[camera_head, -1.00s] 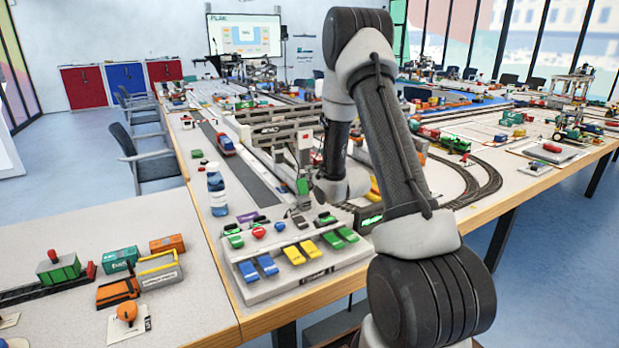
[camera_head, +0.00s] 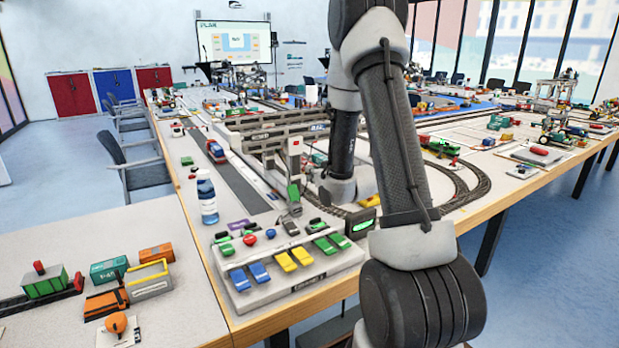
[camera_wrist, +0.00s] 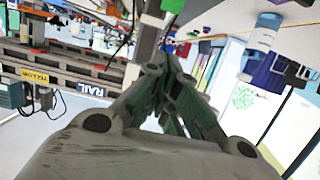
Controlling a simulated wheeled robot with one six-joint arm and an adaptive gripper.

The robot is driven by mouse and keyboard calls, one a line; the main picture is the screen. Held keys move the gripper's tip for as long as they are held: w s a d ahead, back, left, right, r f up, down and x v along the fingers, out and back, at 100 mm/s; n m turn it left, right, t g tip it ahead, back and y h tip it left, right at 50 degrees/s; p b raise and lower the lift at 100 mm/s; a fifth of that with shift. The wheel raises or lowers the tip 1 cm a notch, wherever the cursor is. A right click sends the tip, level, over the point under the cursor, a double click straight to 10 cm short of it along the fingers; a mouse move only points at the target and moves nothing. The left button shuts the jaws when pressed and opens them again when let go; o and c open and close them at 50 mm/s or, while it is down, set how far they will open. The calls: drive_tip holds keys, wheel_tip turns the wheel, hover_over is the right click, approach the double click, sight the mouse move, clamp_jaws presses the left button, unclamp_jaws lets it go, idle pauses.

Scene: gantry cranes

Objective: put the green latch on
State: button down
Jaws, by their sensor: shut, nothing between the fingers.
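The control box (camera_head: 262,302) stands at the table's near corner in the head view. I cannot tell from the picture whether a green latch is on or off. My gripper (camera_wrist: 167,50) is shut and empty in the wrist view, where no latch shows clearly. In the head view, my arm reaches above and behind the box; the fingertips are not clearly visible.
A grey gantry crane (camera_head: 262,137) stands behind the box; it is also at left in the wrist view (camera_wrist: 60,75). Curved track (camera_head: 470,185) lies right. Toy wagons (camera_head: 150,280) occupy the left table.

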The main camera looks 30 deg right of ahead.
sight(296, 187)
drive_tip(key=shift+s+d+f+m+g, duration=0.2)
drive_tip(key=shift+m+g, duration=0.45)
drive_tip(key=shift+m, duration=2.35)
drive_tip(key=shift+w+d+f+m+g, duration=0.1)
drive_tip(key=shift+d+f+m+g, duration=0.35)
drive_tip(key=shift+m, duration=2.55)
drive_tip(key=shift+s+f+m+g, duration=0.1)
drive_tip(key=shift+m+g, duration=0.7)
drive_tip(key=shift+m, duration=2.2)
drive_tip(key=shift+w, duration=0.1)
drive_tip(key=x, duration=1.3)
drive_tip(key=shift+w+f, duration=0.25)
drive_tip(key=shift+w, duration=0.05)
